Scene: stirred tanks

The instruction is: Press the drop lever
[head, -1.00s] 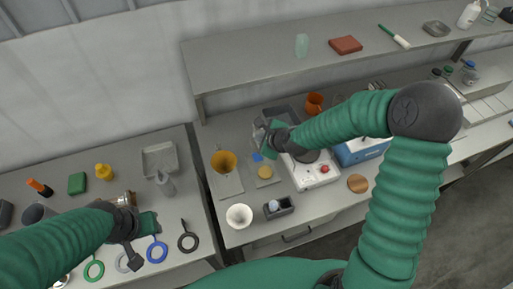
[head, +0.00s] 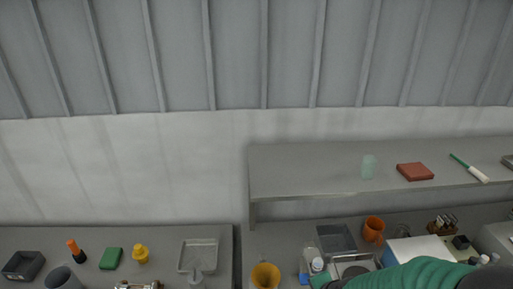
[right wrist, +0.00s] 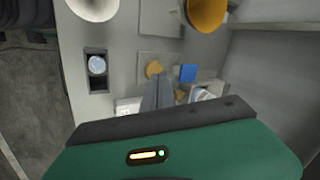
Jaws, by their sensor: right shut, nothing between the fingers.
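I cannot tell for sure which part is the drop lever. In the right wrist view a blue square piece (right wrist: 187,73) and a round tan-yellow disc (right wrist: 153,69) sit close together by a grey plate. My right gripper (right wrist: 158,88) is shut and empty. Its grey fingertips appear just below the disc and left of the blue piece; I cannot tell whether they touch anything. In the head view a small blue patch (head: 303,278) shows at the bottom edge beside the orange funnel (head: 265,275). My right gripper is mostly cut off there. My left gripper is out of view.
A white funnel (right wrist: 94,7) and a dark holder (right wrist: 96,84) with a round pale top stand left of my right gripper. A clear bottle (head: 312,258), a grey tray (head: 337,238) and an orange mug (head: 373,228) stand under the shelf (head: 310,185).

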